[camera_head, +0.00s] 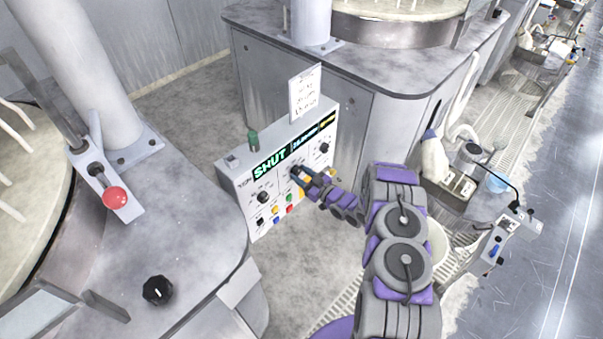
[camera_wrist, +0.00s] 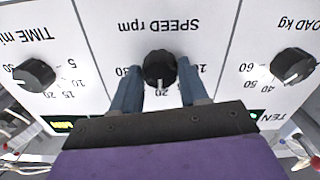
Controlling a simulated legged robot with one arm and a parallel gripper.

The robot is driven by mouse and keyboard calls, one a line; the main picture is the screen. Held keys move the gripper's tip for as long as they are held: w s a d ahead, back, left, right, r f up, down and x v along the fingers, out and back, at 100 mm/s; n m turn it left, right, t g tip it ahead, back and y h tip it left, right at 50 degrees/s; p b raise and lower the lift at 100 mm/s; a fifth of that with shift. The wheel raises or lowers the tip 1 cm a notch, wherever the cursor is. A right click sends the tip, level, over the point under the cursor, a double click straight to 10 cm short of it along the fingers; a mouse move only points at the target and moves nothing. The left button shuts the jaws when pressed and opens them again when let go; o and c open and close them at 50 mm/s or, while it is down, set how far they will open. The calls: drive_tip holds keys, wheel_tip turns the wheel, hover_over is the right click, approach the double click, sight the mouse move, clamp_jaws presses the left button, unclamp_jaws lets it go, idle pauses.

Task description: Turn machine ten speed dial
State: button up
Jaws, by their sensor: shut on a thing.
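The machine's white control panel (camera_head: 236,186) stands between two grey machines in the head view. My gripper (camera_head: 301,177) reaches its front face at the middle dial. In the wrist view the panel is upside down, and the black speed dial (camera_wrist: 159,68) sits under the "SPEED rpm" label. My gripper (camera_wrist: 158,76) has one blue finger on each side of this dial and is shut on it. The lower part of the dial's scale is partly hidden by the fingers and gripper body. A "TEN" label shows in the wrist view at the lower right.
The time dial (camera_wrist: 35,75) and load dial (camera_wrist: 293,66) flank the speed dial, apart from the fingers. Coloured buttons (camera_head: 276,221) sit low on the panel. A green lamp (camera_head: 253,140) and a paper sign (camera_head: 305,93) stand on top. A red-knobbed lever (camera_head: 115,198) is at left.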

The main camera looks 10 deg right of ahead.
drive_tip(key=shift+n, duration=0.3)
drive_tip(key=o, duration=1.1)
drive_tip(key=shift+c, duration=0.2)
drive_tip(key=p+v, duration=0.3)
drive_tip(key=v, duration=1.4)
drive_tip(key=shift+d, duration=0.2)
